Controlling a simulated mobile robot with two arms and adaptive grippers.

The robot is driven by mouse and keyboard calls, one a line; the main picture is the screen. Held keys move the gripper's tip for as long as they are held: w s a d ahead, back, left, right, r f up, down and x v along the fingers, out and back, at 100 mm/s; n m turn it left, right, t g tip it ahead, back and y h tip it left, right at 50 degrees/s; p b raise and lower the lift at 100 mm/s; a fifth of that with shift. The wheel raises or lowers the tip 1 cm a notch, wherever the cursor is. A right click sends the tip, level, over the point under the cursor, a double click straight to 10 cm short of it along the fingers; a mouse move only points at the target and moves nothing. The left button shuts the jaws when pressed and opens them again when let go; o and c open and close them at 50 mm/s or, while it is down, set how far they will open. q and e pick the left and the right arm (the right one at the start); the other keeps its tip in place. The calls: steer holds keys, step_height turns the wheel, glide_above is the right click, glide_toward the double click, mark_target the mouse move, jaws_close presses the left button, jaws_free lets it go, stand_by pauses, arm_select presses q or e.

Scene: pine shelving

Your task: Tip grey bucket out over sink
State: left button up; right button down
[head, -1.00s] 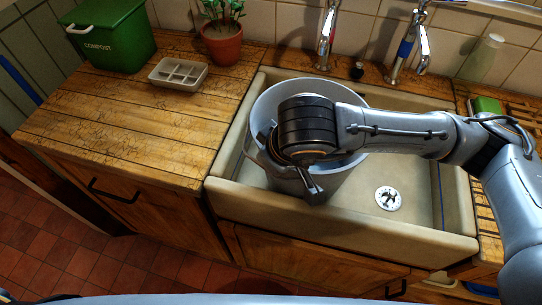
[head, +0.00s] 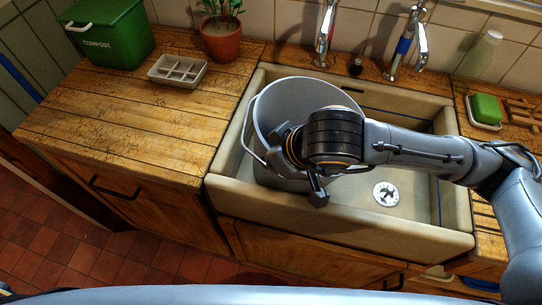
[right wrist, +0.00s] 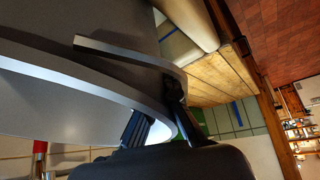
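The grey bucket (head: 290,100) is over the pale sink (head: 345,215), toward its left side. Its mouth faces up and leans a little toward the front right, and its wire handle (head: 247,140) hangs at the left. No contents show in the visible part of the inside. My right gripper (head: 318,190) is at the bucket's front side and hides part of the rim. In the right wrist view, the bucket's pale rim (right wrist: 95,85) runs between the fingers (right wrist: 160,122), which look closed on it. The handle (right wrist: 120,55) passes close by. My left gripper is out of view.
Two taps (head: 327,35) (head: 405,45) stand behind the sink. The drain (head: 386,194) is uncovered. A green compost bin (head: 110,35), a potted plant (head: 221,42) and a small divided tray (head: 177,71) stand on the left counter. A green sponge (head: 486,108) lies at the right.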

steer(key=shift+d+r+m+t+y+p, duration=0.75)
steer(key=shift+d+r+y+p, duration=0.7)
steer(key=shift+r+y, duration=2.8)
steer(key=s+d+r+m+t+y+b, duration=0.2)
steer(key=s+d+r+t+y+b, duration=0.1)
steer(key=d+r+b, duration=0.7)
steer(key=shift+d+r+t+y+b, duration=0.4)
steer(key=shift+d+t+y+b, duration=0.15)
steer(key=shift+d+y+b, duration=0.8)
steer(key=shift+r+m, duration=0.1)
steer(key=shift+m, duration=0.15)
